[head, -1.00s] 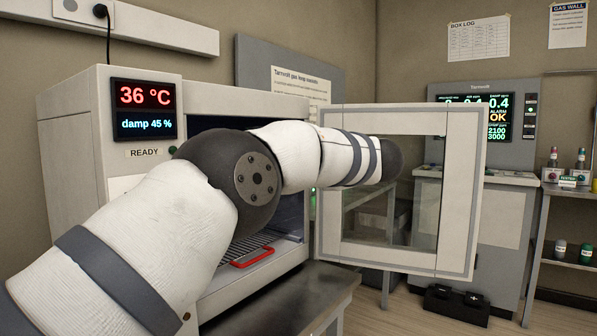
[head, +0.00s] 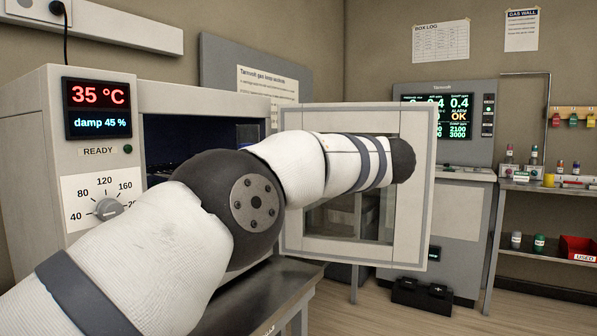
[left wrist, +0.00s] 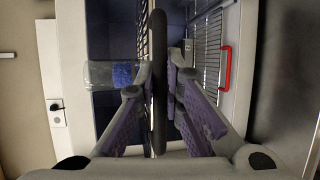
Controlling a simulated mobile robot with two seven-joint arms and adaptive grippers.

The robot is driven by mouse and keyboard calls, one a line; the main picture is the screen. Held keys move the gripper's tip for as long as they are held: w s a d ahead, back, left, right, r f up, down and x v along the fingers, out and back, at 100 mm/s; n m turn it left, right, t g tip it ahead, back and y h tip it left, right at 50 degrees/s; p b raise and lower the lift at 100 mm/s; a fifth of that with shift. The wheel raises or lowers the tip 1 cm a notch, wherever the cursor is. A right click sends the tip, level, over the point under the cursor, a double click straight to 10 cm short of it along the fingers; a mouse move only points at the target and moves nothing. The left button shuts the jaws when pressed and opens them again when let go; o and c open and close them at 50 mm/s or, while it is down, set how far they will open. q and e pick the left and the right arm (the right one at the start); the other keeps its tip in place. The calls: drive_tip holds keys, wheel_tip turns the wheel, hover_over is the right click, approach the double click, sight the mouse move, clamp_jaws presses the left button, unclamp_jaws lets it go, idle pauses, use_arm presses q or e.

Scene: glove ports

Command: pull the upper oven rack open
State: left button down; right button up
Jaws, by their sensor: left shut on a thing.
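The oven (head: 25,150) stands at the left in the head view with its windowed door (head: 295,200) swung open. In the left wrist view, which is turned sideways, my left gripper (left wrist: 158,72) is shut on a dark bar-shaped handle (left wrist: 158,28) in front of the upper rack (left wrist: 142,30). A clear vessel with blue contents (left wrist: 122,75) is beside the left finger, apparently on that rack. The lower rack (left wrist: 208,50) has a red handle (left wrist: 226,68), apart from the fingers. My arm hides the gripper and racks in the head view. My right gripper is not in view.
The open door is close behind my left forearm. A grey bench edge (head: 285,285) lies below the oven. A gas panel (head: 450,130) and a shelf with small bottles and a red bin (head: 578,248) stand farther right. Open floor shows at the lower right.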

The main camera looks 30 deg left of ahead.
use_arm(q)
drive_tip(key=c, duration=1.7)
unclamp_jaws()
drive_tip(key=shift+d, duration=0.1)
drive_tip(key=v, duration=1.2)
